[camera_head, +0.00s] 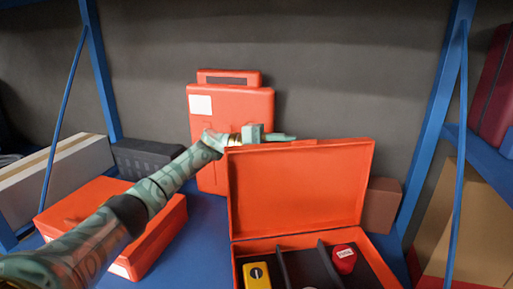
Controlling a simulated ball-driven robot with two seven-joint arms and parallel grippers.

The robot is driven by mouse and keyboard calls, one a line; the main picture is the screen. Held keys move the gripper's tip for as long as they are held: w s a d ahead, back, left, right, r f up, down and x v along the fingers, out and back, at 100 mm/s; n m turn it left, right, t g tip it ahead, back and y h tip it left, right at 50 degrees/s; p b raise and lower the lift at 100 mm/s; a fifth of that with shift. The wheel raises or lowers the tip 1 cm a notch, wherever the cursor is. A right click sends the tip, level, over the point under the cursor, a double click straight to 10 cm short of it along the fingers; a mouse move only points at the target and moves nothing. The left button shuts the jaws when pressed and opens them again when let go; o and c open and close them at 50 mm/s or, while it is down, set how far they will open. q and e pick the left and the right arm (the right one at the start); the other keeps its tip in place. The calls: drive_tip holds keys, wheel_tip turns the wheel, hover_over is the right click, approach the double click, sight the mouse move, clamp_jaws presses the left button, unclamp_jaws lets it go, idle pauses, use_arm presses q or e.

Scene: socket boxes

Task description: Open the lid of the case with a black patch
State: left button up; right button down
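An orange-red case stands open at the front right, its lid (300,190) raised upright with the plain inside facing me. Its lower part (236,270) has dark dividers. A closed orange-red case (165,235) lies flat at the left, partly covered by my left arm. Another orange-red case (235,110) stands upright at the back, with a white label and a dark handle slot. I see no clear black patch on any case. My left gripper (283,137) is at the raised lid's top left edge, partly hidden behind it; its finger gap does not show. My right gripper is not in view.
The open case holds a yellow item (257,276) and a red item (344,259). A dark box (145,157) and a long pale box (60,175) lie at the left. A brown box (382,204) sits behind the lid. Blue shelf posts (432,130) flank the blue surface (205,235).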

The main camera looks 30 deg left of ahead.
use_arm(q)
drive_tip(key=b+v, duration=0.4)
drive_tip(key=v, duration=1)
drive_tip(key=shift+a, duration=0.2)
drive_tip(key=shift+s, duration=0.1)
